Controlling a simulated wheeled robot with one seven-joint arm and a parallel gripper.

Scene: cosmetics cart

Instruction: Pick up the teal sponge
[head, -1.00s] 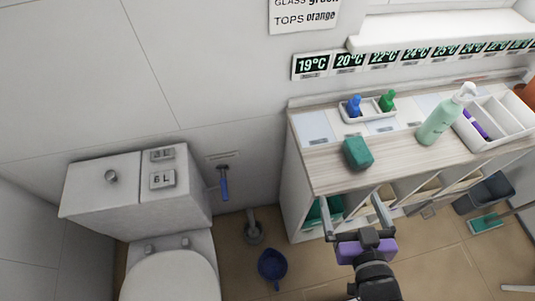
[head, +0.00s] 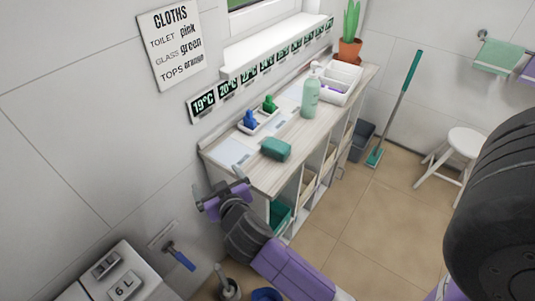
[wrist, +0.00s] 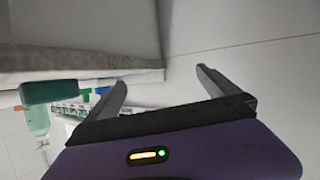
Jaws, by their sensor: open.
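The teal sponge (head: 276,149) lies on the wooden top of the cart (head: 262,175), near its front edge, in the head view. It also shows at the left of the wrist view (wrist: 50,91), outside my fingers. My gripper (head: 222,184) is open and empty, just off the near left end of the cart, left of the sponge and apart from it. In the wrist view my gripper's two fingers (wrist: 160,80) are spread with nothing between them.
A small tray with a blue bottle (head: 250,119) and a green bottle (head: 269,104) stands behind the sponge. A pale green pump bottle (head: 310,98) and a white divided caddy (head: 340,85) stand farther along. The wall (head: 110,120) is close to my gripper.

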